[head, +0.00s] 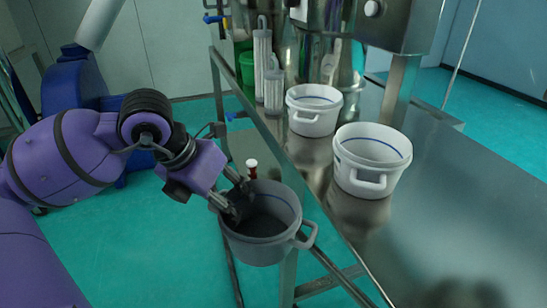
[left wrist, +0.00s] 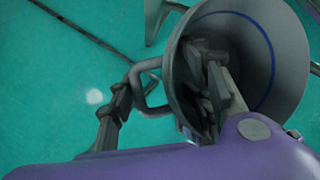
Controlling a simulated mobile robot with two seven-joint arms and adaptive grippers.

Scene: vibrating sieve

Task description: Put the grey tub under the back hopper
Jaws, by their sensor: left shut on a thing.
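The grey tub (head: 262,243) hangs off the near left edge of the steel table, above the floor. My left gripper (head: 237,203) is shut on its left rim by the handle. In the left wrist view the tub (left wrist: 285,25) is seen tilted, with a blue line inside; one finger of the gripper (left wrist: 165,90) is inside it and the other outside near the handle. My right gripper is not in view. Steel machine parts (head: 330,25) show at the top of the head view; I cannot tell which is the back hopper.
Two white tubs (head: 314,110) (head: 370,160) stand on the steel table (head: 470,200). Tall clear containers (head: 263,65) and a green container (head: 247,68) stand farther back. A steel post (head: 402,85) rises behind the tubs. The table's right part is clear.

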